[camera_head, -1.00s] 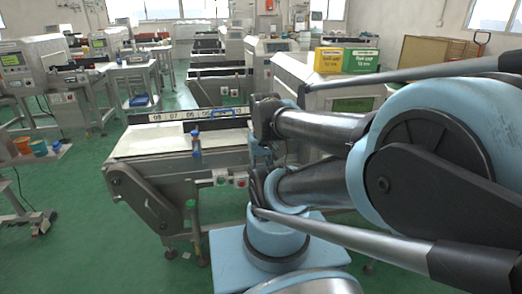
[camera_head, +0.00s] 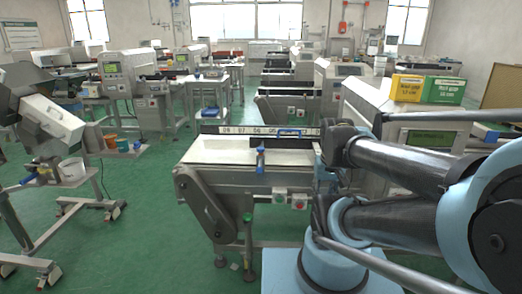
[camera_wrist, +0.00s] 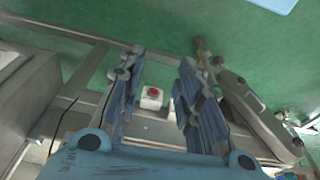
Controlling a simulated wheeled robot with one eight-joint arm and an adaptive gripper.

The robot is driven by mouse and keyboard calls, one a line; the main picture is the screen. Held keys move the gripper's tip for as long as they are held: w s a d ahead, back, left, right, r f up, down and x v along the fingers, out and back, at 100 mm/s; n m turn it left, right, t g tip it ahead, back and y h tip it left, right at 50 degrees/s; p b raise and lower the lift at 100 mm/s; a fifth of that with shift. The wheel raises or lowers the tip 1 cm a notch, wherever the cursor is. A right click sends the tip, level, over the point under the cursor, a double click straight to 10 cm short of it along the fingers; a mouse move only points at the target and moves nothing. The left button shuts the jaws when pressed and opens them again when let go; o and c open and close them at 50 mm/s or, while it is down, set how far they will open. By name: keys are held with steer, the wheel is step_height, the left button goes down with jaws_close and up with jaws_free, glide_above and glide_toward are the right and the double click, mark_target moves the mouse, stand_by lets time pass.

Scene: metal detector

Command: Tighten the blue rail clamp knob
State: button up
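A small blue clamp (camera_head: 260,160) stands at the front edge of the white conveyor bed (camera_head: 215,151) in the head view. I take it for the rail clamp; its knob is too small to make out. A thin blue piece (camera_head: 291,132) also shows on the rear rail. My gripper (camera_wrist: 160,62) is open and empty in the wrist view, its two blue fingers wide apart. A red button on a pale box (camera_wrist: 152,93) shows between and beyond the fingers. The clamp cannot be made out in the wrist view. My arm covers the conveyor's right end in the head view.
Yellow (camera_head: 407,88) and green boxes (camera_head: 443,90) top the machine at right. A wheeled stand (camera_head: 48,215) is at left. Green floor (camera_head: 150,220) between is open.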

steer(key=shift+o, duration=0.6)
steer(key=o, duration=0.3)
steer(key=shift+s+r, duration=0.25)
step_height(320, 180, up, 20)
steer(key=n+g, duration=0.2)
steer(key=n, duration=0.1)
glide_above(261, 147)
steer(key=f, duration=1.6)
steer(key=shift+s+a+f, duration=0.1)
steer(key=shift+s+f, duration=0.1)
steer(key=shift+f, duration=0.1)
steer(key=shift+c, duration=0.3)
steer(key=c, duration=1)
